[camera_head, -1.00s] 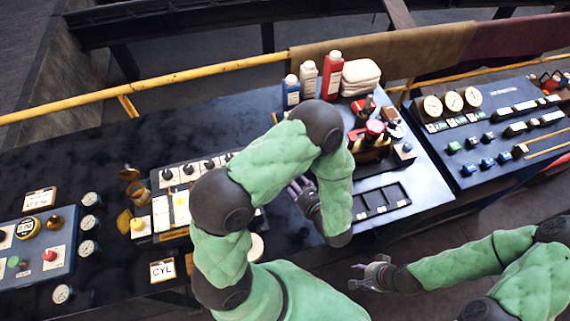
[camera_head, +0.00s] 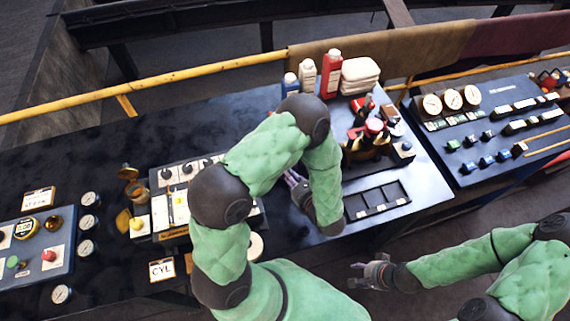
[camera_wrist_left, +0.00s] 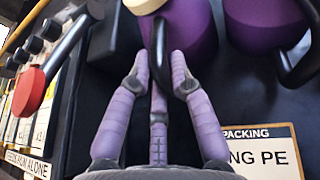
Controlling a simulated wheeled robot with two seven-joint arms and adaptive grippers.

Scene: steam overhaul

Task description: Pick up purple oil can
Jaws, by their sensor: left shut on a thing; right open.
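In the left wrist view a purple oil can (camera_wrist_left: 200,32) with a black handle stands at the top middle. My left gripper (camera_wrist_left: 160,62) is shut on its handle, the fingers around the dark loop. A second purple can (camera_wrist_left: 262,22) with a dark handle is just to its right. In the head view my left gripper (camera_head: 293,181) is low over the dark bench, partly hidden by my forearm. The cans cannot be made out there behind my arm. My right gripper (camera_head: 372,274) is open and empty in front of the bench.
A packing card (camera_wrist_left: 262,150) lies at the lower right of the wrist view. A panel with a red-knobbed lever (camera_wrist_left: 32,92) is on the left. In the head view a black compartment tray (camera_head: 376,201), a tool holder (camera_head: 365,148) and bottles (camera_head: 331,74) stand right of my left arm.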

